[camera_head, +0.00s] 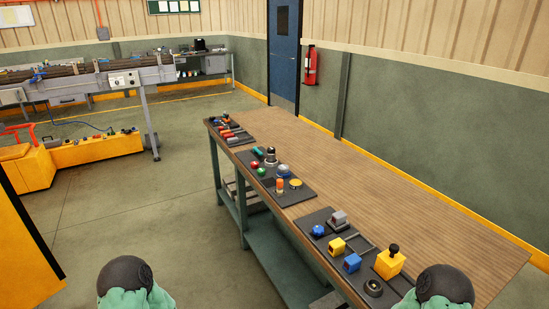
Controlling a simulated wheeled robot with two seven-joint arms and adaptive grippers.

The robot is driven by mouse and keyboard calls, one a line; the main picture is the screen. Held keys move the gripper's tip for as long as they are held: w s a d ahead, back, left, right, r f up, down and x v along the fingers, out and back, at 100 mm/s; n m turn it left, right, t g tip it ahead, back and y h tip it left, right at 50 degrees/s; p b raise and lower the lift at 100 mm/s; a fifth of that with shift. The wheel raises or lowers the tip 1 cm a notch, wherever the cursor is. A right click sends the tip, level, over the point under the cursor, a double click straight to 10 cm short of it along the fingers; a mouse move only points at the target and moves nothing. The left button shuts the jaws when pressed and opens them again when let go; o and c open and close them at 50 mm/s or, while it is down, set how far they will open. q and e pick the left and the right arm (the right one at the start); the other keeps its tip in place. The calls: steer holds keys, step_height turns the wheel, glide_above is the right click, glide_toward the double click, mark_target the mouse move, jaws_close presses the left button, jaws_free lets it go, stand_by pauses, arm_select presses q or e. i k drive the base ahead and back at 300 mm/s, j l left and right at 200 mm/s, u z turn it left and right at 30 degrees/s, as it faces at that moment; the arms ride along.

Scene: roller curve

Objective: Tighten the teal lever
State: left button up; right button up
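A row of small handles or levers (230,132) in red, teal and dark colours sits on a dark panel at the far left end of the wooden workbench (380,190). A small teal-green piece (222,126) among them may be the teal lever; it is too small to make out its shape or position. Neither of my grippers shows. Only rounded dark and green parts of my arms show at the bottom edge, left and right, away from that panel.
The near panel holds blue and yellow blocks and a yellow box with a black knob (391,260). The bench's right side is bare. Open floor lies left of it.

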mark_target(255, 149)
steer(key=i+j, duration=0.2)
steer(key=j, duration=0.15)
steer(key=i+j, duration=0.2)
steer(key=j, duration=0.15)
steer(key=i+j, duration=0.2)
steer(key=i, duration=0.15)
steer(key=i+j, duration=0.2)
steer(key=i, duration=0.2)
